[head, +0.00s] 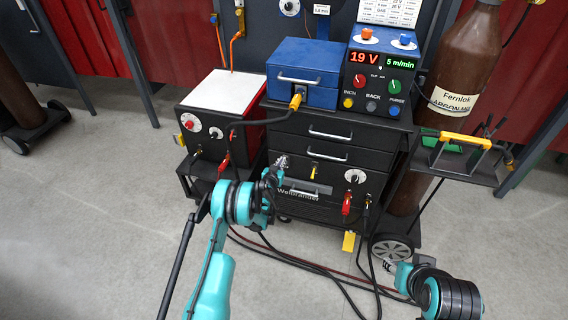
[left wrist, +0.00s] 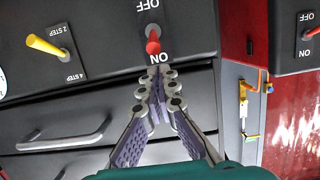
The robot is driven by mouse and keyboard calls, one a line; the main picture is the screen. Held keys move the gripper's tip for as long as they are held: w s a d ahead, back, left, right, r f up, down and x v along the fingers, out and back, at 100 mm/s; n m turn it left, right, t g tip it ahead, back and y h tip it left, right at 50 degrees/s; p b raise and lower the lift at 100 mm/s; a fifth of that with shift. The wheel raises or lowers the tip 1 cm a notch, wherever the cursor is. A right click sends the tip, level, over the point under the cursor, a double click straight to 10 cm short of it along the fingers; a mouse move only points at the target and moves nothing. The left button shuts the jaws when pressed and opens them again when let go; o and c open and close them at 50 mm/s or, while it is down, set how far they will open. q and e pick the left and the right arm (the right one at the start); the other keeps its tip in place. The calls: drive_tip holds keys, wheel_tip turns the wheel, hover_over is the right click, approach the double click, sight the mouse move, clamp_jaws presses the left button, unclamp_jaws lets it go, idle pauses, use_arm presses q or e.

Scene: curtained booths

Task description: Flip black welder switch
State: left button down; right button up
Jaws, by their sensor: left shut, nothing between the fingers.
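The black welder (head: 330,175) sits in the cart in the middle of the head view. In the left wrist view its switch (left wrist: 153,44) is a red-tipped lever between the printed words OFF and ON, with its tip toward ON. My left gripper (left wrist: 156,82) is shut and empty, its fingertips just below the ON label, close to the lever; I cannot tell whether they touch. In the head view my left gripper (head: 281,163) is at the welder's front and hides the switch. My right gripper (head: 389,265) is low near the cart wheel, too small to judge.
A yellow 2 STEP/4 STEP lever (left wrist: 45,46) is beside the switch. The red welder (head: 205,125) stands left, with its own ON/OFF switch (left wrist: 312,32). Cables (head: 300,262) hang to the floor. A brown gas bottle (head: 465,65) stands right. The floor in front is mostly clear.

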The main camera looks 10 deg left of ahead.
use_arm(q)
drive_tip(key=v, duration=0.7)
drive_tip(key=shift+f, duration=0.25)
drive_tip(key=shift+s, duration=0.1)
idle(0.4)
